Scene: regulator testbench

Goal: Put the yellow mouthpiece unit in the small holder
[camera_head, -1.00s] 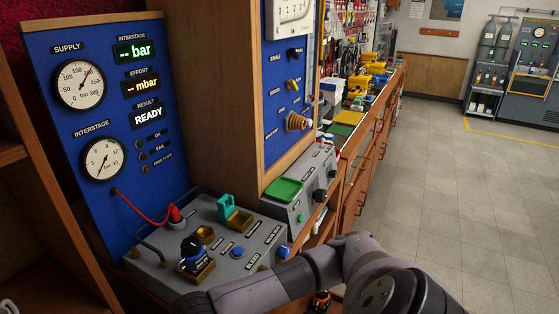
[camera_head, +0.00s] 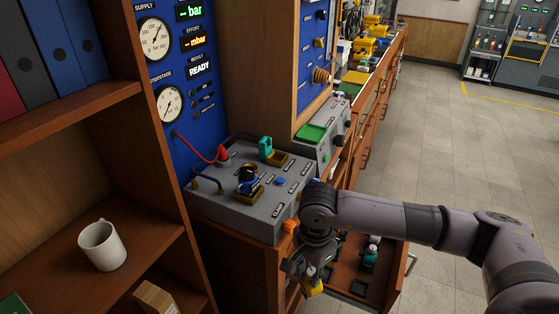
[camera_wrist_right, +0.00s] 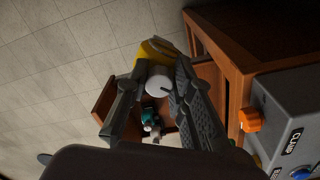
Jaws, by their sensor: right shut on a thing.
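My right gripper (camera_head: 303,272) points down in front of the test bench, above the open drawer, in the head view. It is shut on the yellow mouthpiece unit (camera_head: 314,287), which shows only in part. In the right wrist view, the unit's yellow part (camera_wrist_right: 152,48) and a white round part (camera_wrist_right: 158,78) show between and beyond the fingers (camera_wrist_right: 158,100). On the grey bench top are brass holders: one (camera_head: 248,193) bears a black and blue part, another (camera_head: 279,159) stands beside a teal piece. I cannot tell which is the small holder. My left gripper is out of view.
The open drawer (camera_head: 345,284) holds a teal and white part (camera_head: 371,252). The grey bench box (camera_head: 235,215) has an orange knob (camera_head: 290,227) at its front. A wooden shelf with a white mug (camera_head: 102,245) stands at left. The floor at right is clear.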

